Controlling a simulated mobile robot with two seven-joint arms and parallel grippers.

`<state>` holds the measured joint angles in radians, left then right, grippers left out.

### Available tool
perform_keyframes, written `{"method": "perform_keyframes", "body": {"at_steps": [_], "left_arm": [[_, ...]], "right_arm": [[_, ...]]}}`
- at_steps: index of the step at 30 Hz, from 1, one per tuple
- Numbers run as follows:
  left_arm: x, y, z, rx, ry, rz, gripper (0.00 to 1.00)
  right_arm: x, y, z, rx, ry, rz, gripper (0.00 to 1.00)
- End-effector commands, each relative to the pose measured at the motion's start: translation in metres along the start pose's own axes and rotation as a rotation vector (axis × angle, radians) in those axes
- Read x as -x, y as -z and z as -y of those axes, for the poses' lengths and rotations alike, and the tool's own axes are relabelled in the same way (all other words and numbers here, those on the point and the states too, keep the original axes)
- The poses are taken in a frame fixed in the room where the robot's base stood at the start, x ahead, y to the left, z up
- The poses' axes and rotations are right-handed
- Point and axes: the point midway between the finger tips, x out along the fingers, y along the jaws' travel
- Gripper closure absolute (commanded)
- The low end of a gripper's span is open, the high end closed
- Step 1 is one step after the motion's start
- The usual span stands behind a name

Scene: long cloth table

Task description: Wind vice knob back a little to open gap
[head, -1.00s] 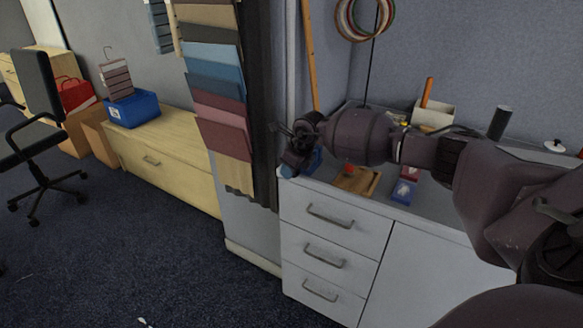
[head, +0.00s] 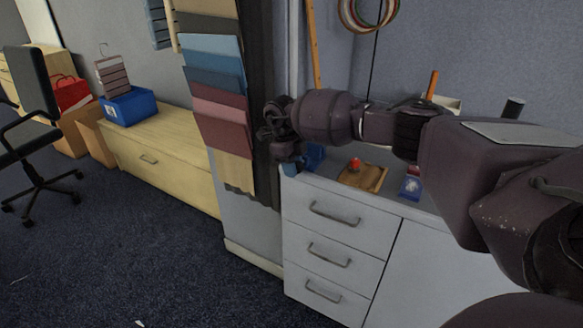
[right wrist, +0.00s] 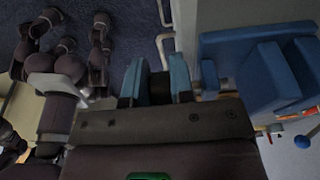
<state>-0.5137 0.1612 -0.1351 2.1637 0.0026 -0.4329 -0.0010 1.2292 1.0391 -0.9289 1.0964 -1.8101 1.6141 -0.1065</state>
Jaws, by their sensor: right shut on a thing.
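The blue vice (head: 314,156) stands at the left front corner of the grey cabinet's top. It fills the right of the right wrist view (right wrist: 265,80), with a gap showing between its upright blue jaws. My right gripper (head: 272,134) is just left of the vice, past the cabinet's edge. In the right wrist view its two blue-padded fingers (right wrist: 157,82) are shut on a dark thing beside the vice, which I take to be the vice knob; it is mostly hidden between the pads. My left gripper does not show.
On the cabinet top (head: 341,184) are a wooden tray (head: 372,179) with a red thing and a small blue box (head: 411,188). Hanging fabric samples (head: 218,110) are close left of my right gripper. Open carpet (head: 120,250) lies in front.

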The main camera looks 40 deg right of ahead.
Motion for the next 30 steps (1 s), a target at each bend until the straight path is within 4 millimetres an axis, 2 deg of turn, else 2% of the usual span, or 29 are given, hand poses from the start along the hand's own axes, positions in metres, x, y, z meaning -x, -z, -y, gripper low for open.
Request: {"method": "perform_keyframes", "body": {"at_steps": [12,13,15,25,30], "left_arm": [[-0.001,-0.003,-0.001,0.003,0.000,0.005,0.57],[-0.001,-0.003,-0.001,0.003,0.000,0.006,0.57],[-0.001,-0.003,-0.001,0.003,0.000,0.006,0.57],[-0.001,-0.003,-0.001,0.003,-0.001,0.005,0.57],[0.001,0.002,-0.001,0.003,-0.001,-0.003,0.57]], "right_arm": [[-0.002,0.001,0.000,0.001,-0.001,-0.009,1.00],[-0.002,0.001,0.000,0.001,-0.001,-0.009,0.75],[-0.002,0.000,0.000,0.001,-0.001,-0.009,0.67],[0.003,0.000,0.000,0.000,0.000,-0.005,0.67],[0.025,0.000,0.000,0.000,0.002,-0.002,0.67]]}}
